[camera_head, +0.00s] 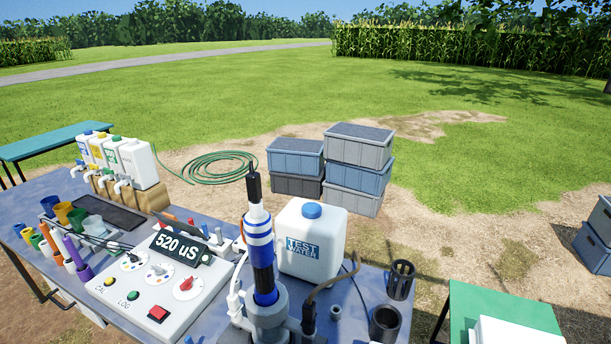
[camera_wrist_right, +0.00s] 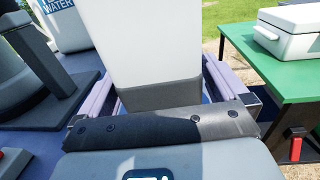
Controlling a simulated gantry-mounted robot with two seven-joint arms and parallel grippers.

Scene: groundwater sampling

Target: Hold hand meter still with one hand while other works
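In the right wrist view a large pale block (camera_wrist_right: 155,40) with a dark grey lower band fills the middle. Lavender side parts of my right gripper (camera_wrist_right: 160,92) flank it. I cannot tell whether the block is the hand meter or part of my own arm, nor whether the fingers touch it. In the head view a white meter console (camera_head: 135,299) has a display (camera_head: 180,247) reading 520 uS, with knobs and a red button. A blue, white and black upright tube (camera_head: 260,240) stands in a grey holder (camera_head: 267,318). Neither gripper shows in the head view.
A white test water jug (camera_head: 318,240) stands right of the tube; it also shows in the right wrist view (camera_wrist_right: 75,22). Dark cups (camera_head: 400,279) stand at the table's right. Colored cups and bottles fill the left. A green side table (camera_head: 500,308) carries a white box (camera_head: 517,332).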

